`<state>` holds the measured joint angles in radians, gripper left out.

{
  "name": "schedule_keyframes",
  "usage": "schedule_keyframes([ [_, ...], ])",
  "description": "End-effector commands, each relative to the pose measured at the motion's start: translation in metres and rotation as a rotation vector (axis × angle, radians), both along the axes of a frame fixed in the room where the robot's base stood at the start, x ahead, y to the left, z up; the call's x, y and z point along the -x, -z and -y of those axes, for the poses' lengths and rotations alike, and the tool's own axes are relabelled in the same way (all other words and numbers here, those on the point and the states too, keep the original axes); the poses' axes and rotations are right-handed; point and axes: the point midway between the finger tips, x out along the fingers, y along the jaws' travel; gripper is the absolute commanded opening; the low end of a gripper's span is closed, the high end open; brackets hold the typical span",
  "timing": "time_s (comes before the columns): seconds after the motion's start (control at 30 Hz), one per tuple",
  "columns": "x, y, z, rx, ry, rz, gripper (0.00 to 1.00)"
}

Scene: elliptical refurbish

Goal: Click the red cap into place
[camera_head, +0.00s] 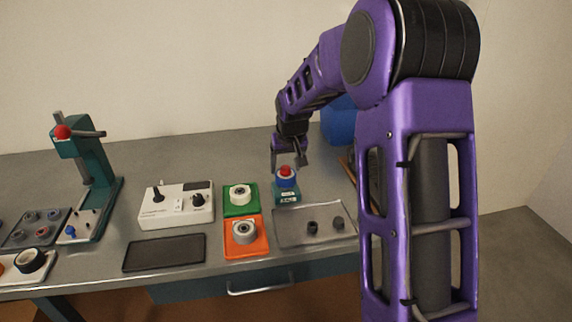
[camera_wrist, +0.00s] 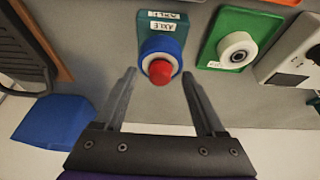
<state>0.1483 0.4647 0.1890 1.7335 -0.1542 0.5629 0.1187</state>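The red cap (camera_head: 286,170) sits on top of a blue wheel (camera_head: 286,181) on the teal block (camera_head: 286,196) in the head view. In the wrist view the red cap (camera_wrist: 160,72) shows in front of the blue wheel (camera_wrist: 153,46) and its white ring. The teal block there carries labels that read "AXLE" (camera_wrist: 166,25). I cannot tell how deep the cap sits. My gripper (camera_wrist: 160,76) is open, its fingers apart on either side of the cap in the picture, with nothing held. In the head view my gripper (camera_head: 289,164) is just above and behind the cap.
A green plate (camera_head: 232,208) with a white wheel and an orange plate (camera_head: 240,250) with a grey wheel stand left of the block. A teal press (camera_head: 95,180) with a red knob and a white control box (camera_head: 165,215) are further left.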

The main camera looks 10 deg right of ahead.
Motion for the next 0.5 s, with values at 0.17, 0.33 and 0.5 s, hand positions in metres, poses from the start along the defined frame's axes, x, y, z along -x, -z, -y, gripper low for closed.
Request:
schedule_keyframes([
  [0.17,0.0,-0.001,0.0,0.0,0.0,0.001,0.71],
  [0.33,0.002,-0.007,0.0,0.0,0.0,0.003,0.71],
  [0.5,0.012,-0.032,0.001,0.0,0.002,0.004,0.71],
])
